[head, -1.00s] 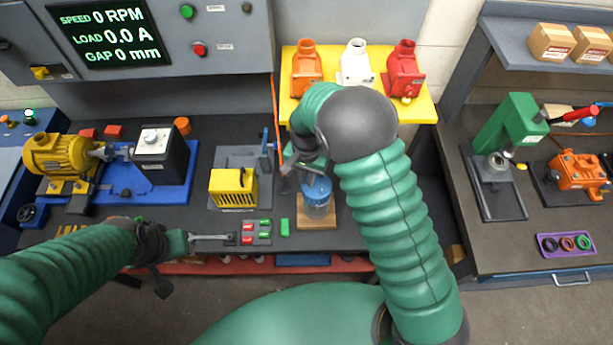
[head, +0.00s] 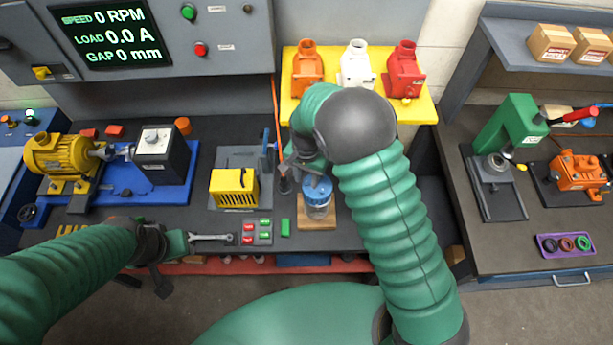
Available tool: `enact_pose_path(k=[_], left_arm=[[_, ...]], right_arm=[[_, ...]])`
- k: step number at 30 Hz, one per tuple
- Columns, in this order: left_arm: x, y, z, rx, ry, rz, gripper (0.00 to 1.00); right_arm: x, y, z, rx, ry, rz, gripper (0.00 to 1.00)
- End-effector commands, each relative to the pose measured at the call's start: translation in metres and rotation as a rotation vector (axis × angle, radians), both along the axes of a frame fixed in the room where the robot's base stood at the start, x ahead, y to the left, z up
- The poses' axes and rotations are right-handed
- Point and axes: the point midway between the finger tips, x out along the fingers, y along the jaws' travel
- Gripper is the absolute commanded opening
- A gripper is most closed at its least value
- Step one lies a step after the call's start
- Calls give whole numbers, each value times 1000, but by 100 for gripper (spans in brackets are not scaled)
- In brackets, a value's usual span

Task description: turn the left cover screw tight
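I cannot make out the left cover screw in the head view. A yellow slotted cover (head: 234,188) stands on a grey plate (head: 228,160) mid-bench. My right gripper (head: 307,172) is over the bench, close to a clear jar with a blue top (head: 318,192) on a wooden block (head: 317,218). My own arm partly covers its fingers, so its opening is unclear. A dark upright tool (head: 285,180) is just left of it, below an orange cord. My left gripper (head: 180,244) is low at the bench's front edge, beside a wrench (head: 211,237); its grip is unclear.
A yellow motor (head: 56,157) and a dark box (head: 160,155) sit on a blue base (head: 128,186) at the left. A small panel of red and green pieces (head: 257,232) lies before the cover. Orange, white and red housings (head: 356,62) stand on a yellow shelf (head: 425,110).

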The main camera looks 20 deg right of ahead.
Motion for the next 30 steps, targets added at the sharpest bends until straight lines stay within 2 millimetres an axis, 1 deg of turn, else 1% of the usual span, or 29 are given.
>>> enact_pose_path(k=[5,8,11,17,18,22,25,27,30], left_arm=[[0,0,-1,0,0,0,36],[0,0,-5,0,0,0,36],[0,0,-12,0,0,0,36],[0,0,-27,0,0,0,36],[0,0,-30,0,0,0,36],[0,0,-36,0,0,0,36],[0,0,-38,0,0,0,36],[0,0,-39,0,0,0,36],[0,0,-39,0,0,0,36]], right_arm=[[0,0,1,0,1,0,37],[1,1,9,1,-2,1,37],[1,1,29,1,-5,2,37],[1,2,88,1,-6,1,37],[2,2,100,1,-6,2,37],[2,2,134,0,-4,0,37],[2,2,153,-1,-2,1,37],[2,2,161,0,0,0,37],[2,2,167,-1,2,0,37]])
